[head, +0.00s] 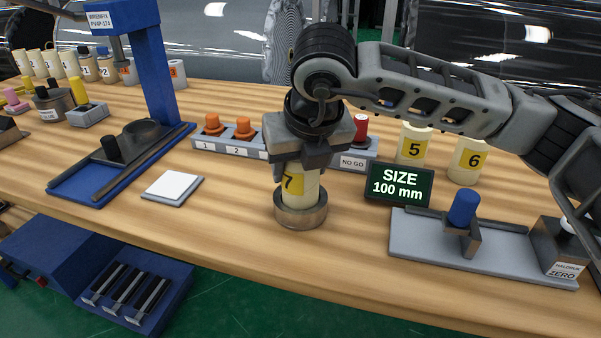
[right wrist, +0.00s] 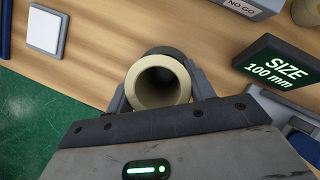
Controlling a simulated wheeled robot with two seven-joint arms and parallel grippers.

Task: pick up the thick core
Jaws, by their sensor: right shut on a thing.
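A cream hollow core with a yellow label "7" (head: 291,185) stands upright in a round brown-grey ring holder (head: 300,217) near the table's front edge. My right gripper (head: 298,165) comes down from above and is shut on the core's upper part. In the right wrist view the core's open end (right wrist: 160,82) sits between my fingers, with a thick cream wall around a dark bore. The core's lower end is hidden in the holder. My left gripper is not in view.
A "SIZE 100 mm" display (head: 398,185) stands just right, with cores "5" (head: 414,146) and "6" (head: 467,160) behind it. A grey gauge tray (head: 480,250) lies front right. A white pad (head: 172,187) and a blue press (head: 155,75) are left. Bare wood lies between pad and holder.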

